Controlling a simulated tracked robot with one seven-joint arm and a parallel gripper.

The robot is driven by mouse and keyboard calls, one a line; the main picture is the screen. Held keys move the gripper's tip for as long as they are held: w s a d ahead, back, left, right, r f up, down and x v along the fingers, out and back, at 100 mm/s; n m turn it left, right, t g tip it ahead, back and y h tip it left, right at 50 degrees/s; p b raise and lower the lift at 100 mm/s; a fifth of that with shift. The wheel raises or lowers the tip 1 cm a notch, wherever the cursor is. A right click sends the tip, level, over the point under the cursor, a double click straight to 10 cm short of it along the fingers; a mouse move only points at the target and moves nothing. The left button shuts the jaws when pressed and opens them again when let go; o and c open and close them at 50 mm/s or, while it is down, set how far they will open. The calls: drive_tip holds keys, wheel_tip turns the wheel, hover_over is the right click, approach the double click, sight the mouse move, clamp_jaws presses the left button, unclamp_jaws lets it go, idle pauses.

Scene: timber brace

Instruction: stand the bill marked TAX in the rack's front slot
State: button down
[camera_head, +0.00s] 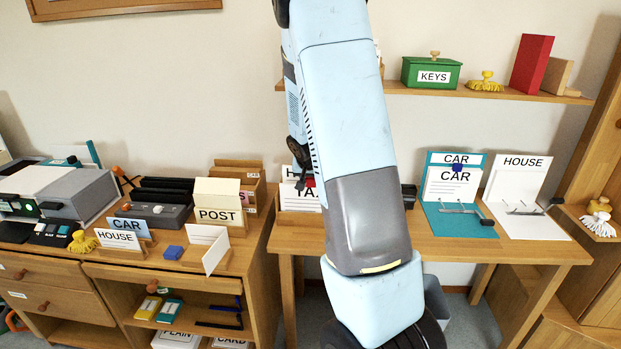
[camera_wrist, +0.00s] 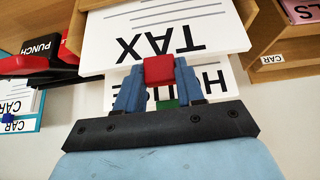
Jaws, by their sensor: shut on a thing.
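The white bill marked TAX (camera_wrist: 150,36) shows upside down in the wrist view. My gripper (camera_wrist: 158,82) is shut on its red tab (camera_wrist: 158,70). In the head view the TAX bill (camera_head: 301,197) is upright at the left end of the right desk, its right part hidden by my arm. A bill marked HOUSE (camera_wrist: 213,82), with a green tab, is behind it. The wooden rack (camera_head: 297,217) is below these bills, mostly hidden; its wood also shows in the wrist view (camera_wrist: 238,8). I cannot tell whether the TAX bill's lower edge is inside the front slot.
CAR (camera_head: 452,195) and HOUSE (camera_head: 522,190) clipboards stand to the right on the desk. A black and red punch (camera_wrist: 30,64) shows in the wrist view. A POST holder (camera_head: 218,213) stands on the left cabinet. Bare desk (camera_head: 440,248) lies in front of the clipboards.

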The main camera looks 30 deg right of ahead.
drive_tip(key=shift+f, duration=0.15)
drive_tip(key=c, duration=0.6)
unclamp_jaws()
drive_tip(key=shift+o, duration=0.2)
drive_tip(key=o, duration=0.4)
wheel_tip(320, 180, up, 8)
idle(0.7)
